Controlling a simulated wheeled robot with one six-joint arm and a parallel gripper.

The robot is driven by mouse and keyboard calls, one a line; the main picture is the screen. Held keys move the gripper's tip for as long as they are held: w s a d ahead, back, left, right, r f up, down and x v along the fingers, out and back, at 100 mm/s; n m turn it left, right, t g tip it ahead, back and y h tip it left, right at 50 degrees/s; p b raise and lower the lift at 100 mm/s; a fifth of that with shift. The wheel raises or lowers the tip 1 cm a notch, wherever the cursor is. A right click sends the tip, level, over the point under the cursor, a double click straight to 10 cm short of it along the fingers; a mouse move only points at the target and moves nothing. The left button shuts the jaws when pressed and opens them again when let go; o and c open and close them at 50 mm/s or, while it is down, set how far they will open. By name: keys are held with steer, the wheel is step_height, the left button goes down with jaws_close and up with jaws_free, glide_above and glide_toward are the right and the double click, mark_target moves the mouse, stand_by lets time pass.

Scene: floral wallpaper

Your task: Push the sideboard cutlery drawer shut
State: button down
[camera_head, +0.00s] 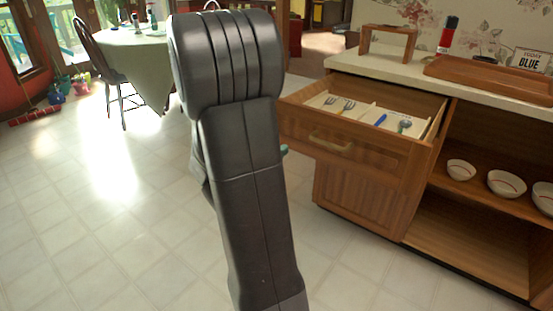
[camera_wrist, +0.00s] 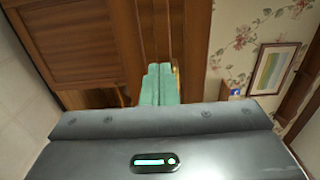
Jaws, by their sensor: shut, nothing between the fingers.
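The cutlery drawer (camera_head: 341,145) of the wooden sideboard (camera_head: 366,190) stands pulled out in the head view. Forks (camera_head: 347,106), a blue-handled piece (camera_head: 381,119) and a spoon (camera_head: 404,125) lie in its pale tray. A brass handle (camera_head: 331,143) is on its front. My gripper (camera_wrist: 160,84) shows in the wrist view with its green fingers together and empty, pointing at brown wood. In the head view my arm hides most of it; only a bit of green shows left of the drawer front. I cannot tell whether the fingers touch the drawer.
The sideboard top (camera_head: 388,69) holds a wooden tray (camera_head: 490,78), a wooden caddy (camera_head: 388,43) and a red-and-black bottle (camera_head: 447,35). White bowls (camera_head: 506,184) stand on the open shelf at right. A draped table (camera_head: 135,50) and chair (camera_head: 103,68) stand back left.

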mark_target(305, 134)
steer(key=b+x, duration=0.1)
steer(key=x, duration=0.8)
steer(key=shift+w+d, duration=0.15)
